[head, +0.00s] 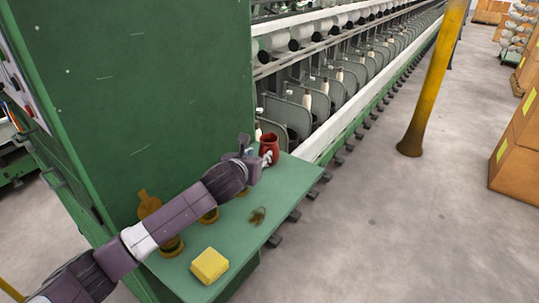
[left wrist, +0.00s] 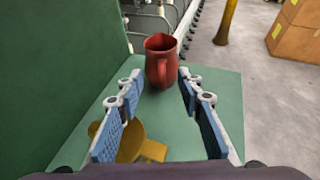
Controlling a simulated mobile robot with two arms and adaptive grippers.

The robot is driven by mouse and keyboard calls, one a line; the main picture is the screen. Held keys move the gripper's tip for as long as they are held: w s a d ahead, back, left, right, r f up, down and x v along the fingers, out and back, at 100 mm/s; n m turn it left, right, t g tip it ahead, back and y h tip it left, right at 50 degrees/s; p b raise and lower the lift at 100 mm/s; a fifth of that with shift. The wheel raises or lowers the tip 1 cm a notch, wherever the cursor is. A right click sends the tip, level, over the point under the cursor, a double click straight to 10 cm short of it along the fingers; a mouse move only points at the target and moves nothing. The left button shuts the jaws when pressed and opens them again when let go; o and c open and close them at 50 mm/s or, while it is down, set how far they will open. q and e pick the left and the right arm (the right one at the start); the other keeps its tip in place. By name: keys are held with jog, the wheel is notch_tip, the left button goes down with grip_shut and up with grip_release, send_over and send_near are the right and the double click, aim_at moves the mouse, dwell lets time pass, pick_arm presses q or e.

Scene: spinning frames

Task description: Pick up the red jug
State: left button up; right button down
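The red jug (head: 269,148) stands upright at the far end of the green shelf (head: 285,190). In the left wrist view the red jug (left wrist: 160,60) is ahead of the fingertips, with its handle facing me. My left gripper (head: 262,160) is close to the jug in the head view and hides part of it. In the left wrist view my left gripper (left wrist: 157,80) is open, and its two fingers are spread apart with no object held between them. My right gripper is not seen.
A yellow block (head: 209,265) and a small brown item (head: 257,215) lie on the shelf. Brass-coloured objects (head: 150,205) stand near the green panel (head: 140,90), partly behind my left arm. A brass-coloured piece (left wrist: 128,142) is below my left gripper. Spinning machinery (head: 330,85) runs behind the jug.

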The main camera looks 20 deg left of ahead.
aim_at(263, 153)
pick_arm(q)
jog(key=shift+w, duration=0.2)
jog(key=shift+w+d+f+p, duration=0.1)
jog(key=shift+w+p, duration=0.1)
jog(key=shift+p, duration=0.1)
jog(key=p+x, duration=0.1)
jog(key=x, duration=0.2)
jog(key=shift+f, duration=0.3)
jog(key=shift+w+f, duration=0.3)
jog(key=shift+w, duration=0.35)
jog(key=shift+c, duration=0.7)
grip_shut()
jog(key=shift+r, duration=0.1)
